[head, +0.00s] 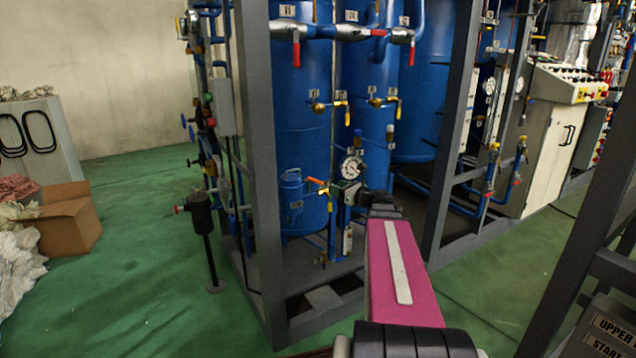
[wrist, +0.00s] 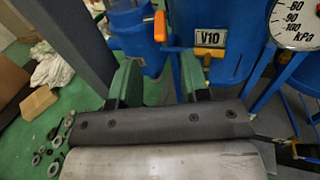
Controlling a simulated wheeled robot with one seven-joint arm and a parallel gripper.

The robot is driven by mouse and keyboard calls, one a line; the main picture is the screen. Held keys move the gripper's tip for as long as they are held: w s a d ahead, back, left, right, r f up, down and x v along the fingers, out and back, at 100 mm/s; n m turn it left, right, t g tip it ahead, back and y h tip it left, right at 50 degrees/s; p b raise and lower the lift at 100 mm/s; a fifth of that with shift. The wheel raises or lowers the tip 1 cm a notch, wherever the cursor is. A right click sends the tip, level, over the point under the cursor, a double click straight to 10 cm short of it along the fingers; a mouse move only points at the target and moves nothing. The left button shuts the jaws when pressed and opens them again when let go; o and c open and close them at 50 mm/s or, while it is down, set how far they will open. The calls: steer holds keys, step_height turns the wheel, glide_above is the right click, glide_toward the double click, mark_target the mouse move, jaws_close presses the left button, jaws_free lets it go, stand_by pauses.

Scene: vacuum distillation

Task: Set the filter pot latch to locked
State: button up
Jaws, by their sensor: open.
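A small blue pot, which looks like the filter pot (head: 291,203), hangs on the front of the skid in the head view. It also shows at the top of the wrist view (wrist: 135,32). An orange handle (wrist: 160,26), likely the latch, stands upright at its right side; in the head view the orange handle (head: 315,181) is small. I cannot tell its locked or unlocked setting. My gripper (wrist: 158,78) is open and empty, its two green fingers apart. The fingers lie below the handle in the wrist view, with no visible contact.
A yellow-handled valve (wrist: 208,53) under a V10 tag (wrist: 210,38) is right of the orange handle. A pressure gauge (head: 351,167) sits close above my gripper. A grey frame post (head: 256,150) stands left of the pot. Green floor at left is partly clear.

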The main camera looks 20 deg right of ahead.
mark_target(323, 182)
steer(key=x, duration=1)
steer(key=shift+s, duration=0.1)
jaws_close()
